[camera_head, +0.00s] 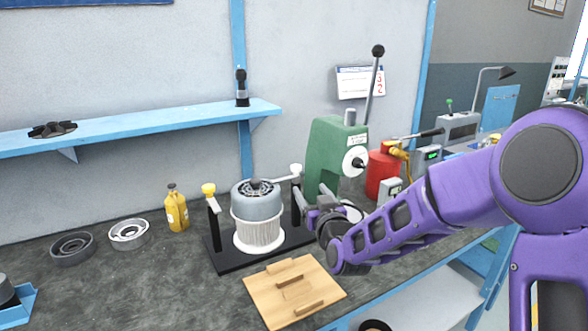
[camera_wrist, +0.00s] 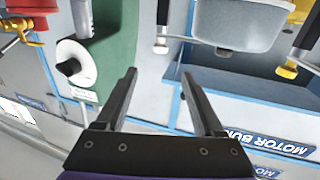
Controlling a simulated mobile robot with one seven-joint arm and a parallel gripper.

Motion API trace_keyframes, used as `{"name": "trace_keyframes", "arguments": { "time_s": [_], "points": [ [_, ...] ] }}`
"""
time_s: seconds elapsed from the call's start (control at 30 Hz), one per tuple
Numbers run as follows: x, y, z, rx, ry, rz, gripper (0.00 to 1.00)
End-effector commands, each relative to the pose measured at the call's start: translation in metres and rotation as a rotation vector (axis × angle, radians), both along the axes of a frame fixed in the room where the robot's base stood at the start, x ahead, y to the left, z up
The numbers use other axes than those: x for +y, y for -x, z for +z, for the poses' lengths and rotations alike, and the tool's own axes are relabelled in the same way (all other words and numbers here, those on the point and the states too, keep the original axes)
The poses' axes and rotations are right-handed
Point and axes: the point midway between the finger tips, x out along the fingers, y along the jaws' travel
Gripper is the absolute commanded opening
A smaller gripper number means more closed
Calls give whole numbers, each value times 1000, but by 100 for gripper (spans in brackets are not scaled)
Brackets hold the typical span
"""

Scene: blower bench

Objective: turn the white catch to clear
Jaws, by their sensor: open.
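The white catch (camera_head: 296,169) sits on top of the right black post of a black stand, beside the grey motor housing (camera_head: 256,205). In the wrist view the white catch (camera_wrist: 160,46) appears just beyond the gap between the fingertips. My gripper (camera_head: 306,196) is by the right post, close to and below the catch in the head view. Its fingers are open and empty in the wrist view (camera_wrist: 160,75). A yellow catch (camera_head: 208,189) tops the left post; it also shows in the wrist view (camera_wrist: 286,71). I cannot tell whether my fingers touch anything.
A green press (camera_head: 326,150) with a long lever stands just behind my gripper, with a red can (camera_head: 380,172) to its right. A wooden board (camera_head: 270,288) lies in front of the stand. A yellow bottle (camera_head: 176,210) and two rings stand at left.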

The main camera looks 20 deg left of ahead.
Motion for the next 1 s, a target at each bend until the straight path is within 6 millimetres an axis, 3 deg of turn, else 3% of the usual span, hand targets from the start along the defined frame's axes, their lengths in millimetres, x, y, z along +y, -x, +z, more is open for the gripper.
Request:
{"name": "trace_keyframes", "arguments": {
  "time_s": [0.6,1.0],
  "points": [
    [65,-93,-1,0,1,2,70],
    [85,-122,0,-1,3,2,70]
  ]
}}
